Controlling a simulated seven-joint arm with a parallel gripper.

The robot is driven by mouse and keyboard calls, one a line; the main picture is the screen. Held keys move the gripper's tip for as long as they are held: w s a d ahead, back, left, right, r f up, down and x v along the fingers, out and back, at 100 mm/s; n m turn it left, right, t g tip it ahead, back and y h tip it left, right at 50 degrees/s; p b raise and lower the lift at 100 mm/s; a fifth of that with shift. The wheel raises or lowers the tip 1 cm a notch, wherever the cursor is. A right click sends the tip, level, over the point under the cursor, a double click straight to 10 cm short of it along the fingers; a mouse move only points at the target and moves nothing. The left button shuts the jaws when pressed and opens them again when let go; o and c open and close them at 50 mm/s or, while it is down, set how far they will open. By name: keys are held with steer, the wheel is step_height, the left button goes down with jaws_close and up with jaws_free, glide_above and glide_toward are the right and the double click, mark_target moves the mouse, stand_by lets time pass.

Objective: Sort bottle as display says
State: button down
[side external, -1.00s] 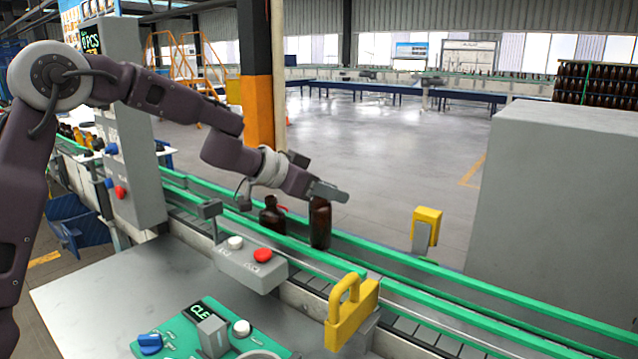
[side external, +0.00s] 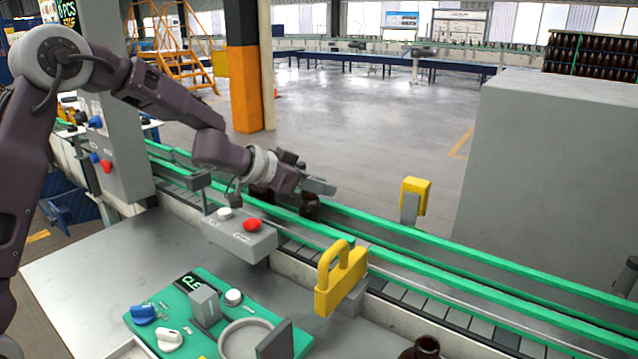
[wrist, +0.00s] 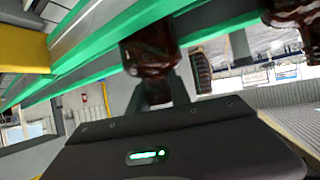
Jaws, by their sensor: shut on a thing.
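A brown amber bottle (side external: 309,206) is at the conveyor, between its green rails. My gripper (side external: 318,188) is at its upper part and is shut on it. The held bottle (wrist: 150,52) also shows in the wrist view, just beyond my gripper (wrist: 158,95). A second amber bottle (side external: 261,192) stands left of it, partly hidden by my wrist; in the wrist view a bottle (wrist: 292,14) shows at the upper right. Another bottle (side external: 427,347) is cut off at the bottom edge. A small display (side external: 194,283) on the green panel shows letters like "CLE"; the rest is hidden.
A grey button box (side external: 240,236) with a red button stands in front of the rail. A yellow padlock-shaped piece (side external: 341,280) and a yellow sensor post (side external: 414,190) flank the conveyor. A large grey cabinet (side external: 555,170) stands right. The belt right of the held bottle is clear.

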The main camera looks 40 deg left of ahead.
steer(key=shift+f, duration=0.4)
steer(key=c, duration=1.1)
jaws_free()
steer(key=s+a+r+n+y, duration=0.1)
steer(key=s+a+r+y, duration=0.2)
steer(key=s+r, duration=0.3)
steer(key=s+a+r+n+y, duration=0.2)
steer(key=s+a+r+y, duration=0.15)
steer(key=s, duration=0.55)
steer(key=s+d+f+g, duration=0.1)
steer(key=s+g, duration=0.1)
steer(key=s, duration=0.7)
steer(key=s+d+f+n+g+h, duration=0.1)
steer(key=s+d+f+g, duration=0.1)
steer(key=s, duration=0.6)
steer(key=s+d+f+g+h, duration=0.1)
steer(key=s+d+f, duration=0.1)
steer(key=s, duration=0.7)
steer(key=shift+s+g, duration=0.35)
steer(key=shift+g, duration=0.05)
